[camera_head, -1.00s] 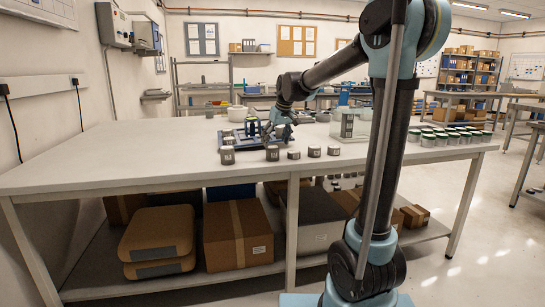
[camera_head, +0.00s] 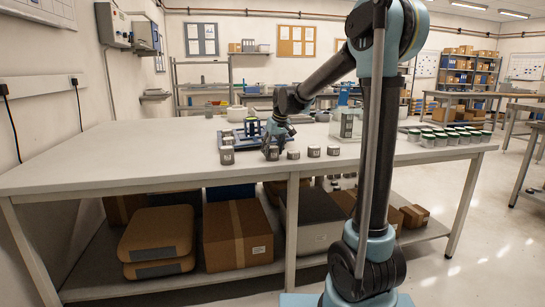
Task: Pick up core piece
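Several short grey cylinders, which look like the core pieces, stand along the front of the white table. One grey core piece (camera_head: 272,153) is right below my gripper (camera_head: 272,144). The fingers point down at its top, and I cannot tell whether they touch or straddle it. The gap between the fingers is too small to see. Other pieces are the left one (camera_head: 227,155), a lower one (camera_head: 293,155) just right of my gripper, and two farther right (camera_head: 314,151) (camera_head: 333,150).
A dark blue fixture (camera_head: 250,130) stands behind my gripper, partly hidden. A clear-sided box (camera_head: 347,122) stands right of it. A tray of green-topped jars (camera_head: 450,137) is on the table's right. The white table's (camera_head: 120,165) left part is clear.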

